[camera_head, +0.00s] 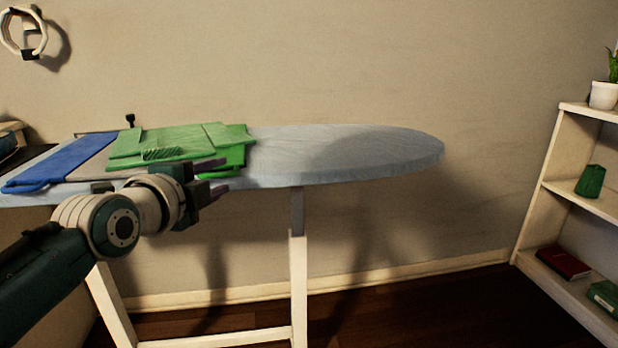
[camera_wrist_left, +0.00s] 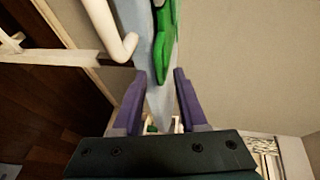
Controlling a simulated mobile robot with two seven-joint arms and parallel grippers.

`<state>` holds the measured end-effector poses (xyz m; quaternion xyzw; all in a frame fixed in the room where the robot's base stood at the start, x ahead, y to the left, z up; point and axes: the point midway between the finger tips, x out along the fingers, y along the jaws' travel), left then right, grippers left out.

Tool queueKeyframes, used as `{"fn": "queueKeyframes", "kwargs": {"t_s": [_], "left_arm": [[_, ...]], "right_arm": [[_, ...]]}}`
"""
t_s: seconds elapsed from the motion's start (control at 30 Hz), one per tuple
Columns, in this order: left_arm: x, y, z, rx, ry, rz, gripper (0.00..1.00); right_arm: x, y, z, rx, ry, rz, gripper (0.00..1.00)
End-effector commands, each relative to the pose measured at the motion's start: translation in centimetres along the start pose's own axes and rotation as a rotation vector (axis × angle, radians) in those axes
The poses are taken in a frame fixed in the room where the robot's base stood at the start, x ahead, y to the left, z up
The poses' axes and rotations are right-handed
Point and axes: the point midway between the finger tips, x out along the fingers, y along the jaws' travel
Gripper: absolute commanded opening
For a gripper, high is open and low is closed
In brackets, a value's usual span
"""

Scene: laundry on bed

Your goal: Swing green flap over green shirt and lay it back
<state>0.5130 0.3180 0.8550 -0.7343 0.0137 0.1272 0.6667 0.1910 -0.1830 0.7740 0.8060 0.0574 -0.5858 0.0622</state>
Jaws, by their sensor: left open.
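The green shirt (camera_head: 160,140) lies flat on the folding board on the ironing board. The green flap (camera_head: 238,153) shows at the right, partly under the shirt, with its rounded handle edge toward me. My left gripper (camera_head: 225,175) is open and empty at the front edge of the board, close to the green flap. In the left wrist view the purple fingers (camera_wrist_left: 160,78) are apart, with the green flap's edge (camera_wrist_left: 163,55) beyond the tips, roughly in line with the gap. Whether they touch, I cannot tell. The blue flap (camera_head: 55,163) lies flat on the left.
The pale blue ironing board (camera_head: 345,150) is bare to the right of the green flap. Its white legs (camera_head: 298,280) stand below. A white shelf (camera_head: 560,165) with a plant, a green object and books stands at far right. A wall ring hangs at upper left.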

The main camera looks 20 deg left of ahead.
Motion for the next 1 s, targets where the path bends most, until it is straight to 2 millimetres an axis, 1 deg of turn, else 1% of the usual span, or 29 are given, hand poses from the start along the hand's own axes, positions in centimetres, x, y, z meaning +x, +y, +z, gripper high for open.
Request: {"fn": "queueKeyframes", "kwargs": {"t_s": [0.2,0.23,0.5,0.6,1.0], "left_arm": [[0.02,-0.01,0.0,0.0,0.0,0.001,0.42],[0.01,-0.01,-0.01,0.0,0.0,0.001,0.4],[0.0,0.01,-0.01,0.0,0.0,0.001,0.1],[0.0,0.01,-0.01,0.0,0.0,0.001,0.0],[-0.01,0.0,-0.01,0.0,0.0,0.0,0.0]], "right_arm": [[-0.02,0.0,0.01,0.0,-0.001,0.0,0.42],[-0.01,0.0,0.01,0.0,-0.001,0.0,0.42],[-0.01,0.0,0.03,0.001,-0.001,0.0,0.42],[0.0,0.0,0.04,0.001,-0.001,0.0,0.42],[0.0,0.01,0.05,0.001,-0.002,0.0,0.42]]}}
